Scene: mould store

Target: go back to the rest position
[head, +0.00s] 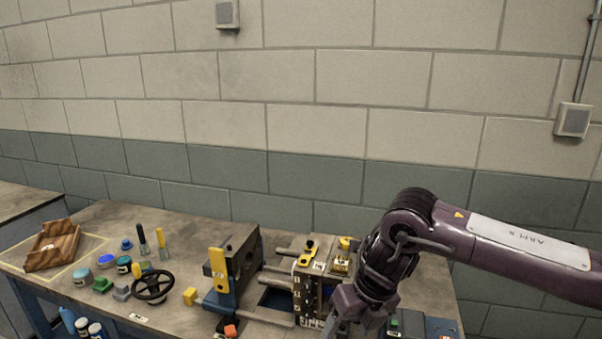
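My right arm comes in from the right and bends down over the right part of the workbench (185,222). My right gripper (345,320) points down at the lower edge of the picture, in front of the right end of a vise-like machine (232,270). Its fingertips are partly cut off by the picture edge, so I cannot tell whether it is open or shut, or whether it touches anything. My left arm and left gripper are not in view.
The machine has yellow-tagged plates and a block (308,290) with yellow parts. A black handwheel (153,287), a wooden tray (52,246), small jars (107,261) and brushes (161,243) stand at left. A block wall (300,130) closes the back.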

